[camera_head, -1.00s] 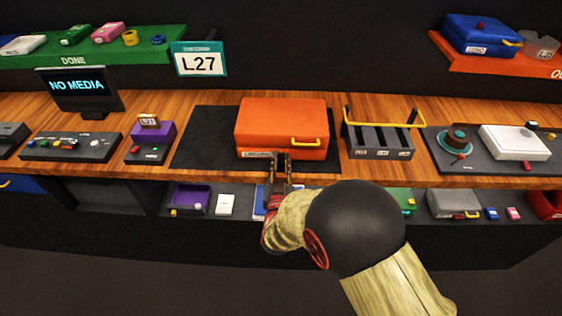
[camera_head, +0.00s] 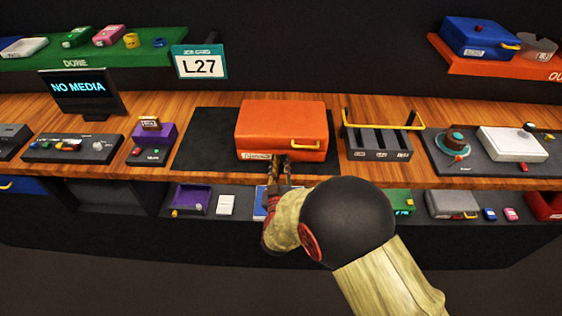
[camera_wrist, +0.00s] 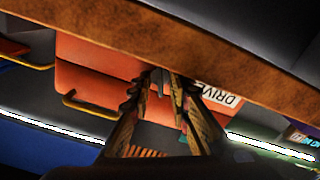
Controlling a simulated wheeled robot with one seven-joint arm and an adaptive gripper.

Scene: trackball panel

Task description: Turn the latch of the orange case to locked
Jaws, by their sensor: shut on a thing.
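The orange case (camera_head: 282,122) lies shut on a dark mat (camera_head: 200,140) on the wooden bench. My gripper (camera_head: 279,160) is at the case's front, between label and handle. In the wrist view, my gripper (camera_wrist: 160,82) is closed around a small grey latch (camera_wrist: 157,83) on the case front. The fingers hide much of the latch, and I cannot tell its exact angle.
A rack with a yellow bar (camera_head: 380,140) stands right of the case. A purple box (camera_head: 153,135) and a screen (camera_head: 80,90) stand to the left. The bench's front edge runs just below my gripper. The mat left of the case is clear.

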